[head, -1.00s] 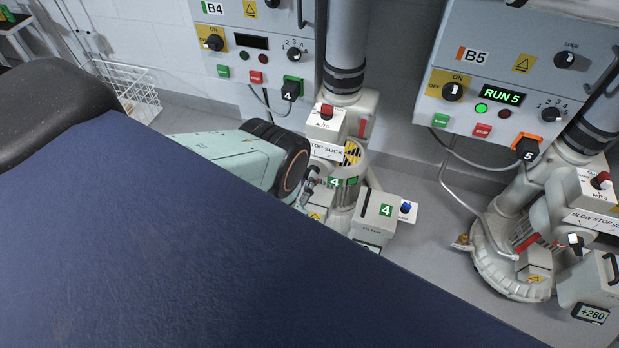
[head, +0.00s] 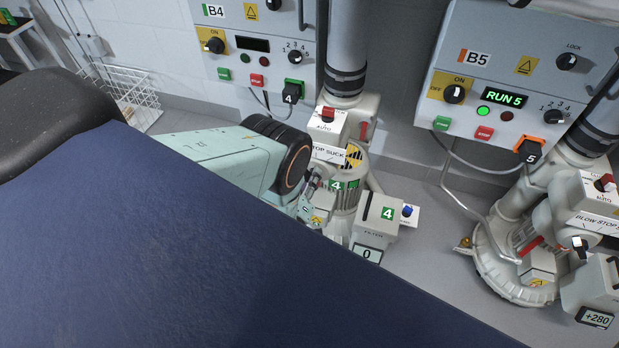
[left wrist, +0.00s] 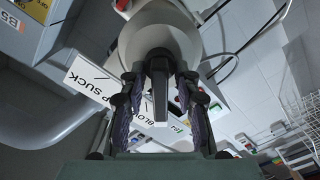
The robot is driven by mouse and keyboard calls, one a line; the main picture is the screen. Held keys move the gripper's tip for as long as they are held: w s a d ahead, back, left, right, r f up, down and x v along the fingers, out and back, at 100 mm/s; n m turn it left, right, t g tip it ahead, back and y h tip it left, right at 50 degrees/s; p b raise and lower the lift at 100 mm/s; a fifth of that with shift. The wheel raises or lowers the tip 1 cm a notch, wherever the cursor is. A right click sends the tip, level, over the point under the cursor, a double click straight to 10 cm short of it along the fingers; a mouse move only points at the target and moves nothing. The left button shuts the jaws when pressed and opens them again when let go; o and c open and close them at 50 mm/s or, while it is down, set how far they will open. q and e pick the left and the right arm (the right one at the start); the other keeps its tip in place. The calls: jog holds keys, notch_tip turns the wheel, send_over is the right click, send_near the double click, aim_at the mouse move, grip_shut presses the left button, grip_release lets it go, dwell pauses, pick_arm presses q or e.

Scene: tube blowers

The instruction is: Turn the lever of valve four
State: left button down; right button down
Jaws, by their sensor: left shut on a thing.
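Unit four stands in the middle of the head view, with a green 4 label (head: 337,184) on its body and a sign plate (head: 329,153) reading STOP SUCK. The sign plate shows upside down in the left wrist view (left wrist: 92,80). My left gripper (head: 312,190) is low against the left side of this unit, partly hidden by my own arm. In the left wrist view, a dark lever (left wrist: 160,84) stands between the two fingers, and my gripper is shut on it. The lever is hard to make out in the head view. My right gripper is not in view.
A filter box (head: 376,215) with display 0 sits just right of the gripper. Control box B4 (head: 250,45) is above, its display dark. Control box B5 (head: 525,75) shows RUN 5, with its blower (head: 505,265) below. A wire basket (head: 130,95) stands at the left wall.

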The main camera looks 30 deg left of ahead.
pick_arm(q)
jog(key=shift+m, duration=0.4)
jog(key=m, duration=0.3)
jog(key=shift+d+r+m, duration=0.1)
jog(key=shift+d+m, duration=0.1)
jog(key=shift+m, duration=0.1)
jog(key=shift+d+m, duration=0.15)
jog(key=shift+m, duration=2.05)
jog(key=c, duration=1.3)
grip_release()
jog(key=shift+v, duration=3.7)
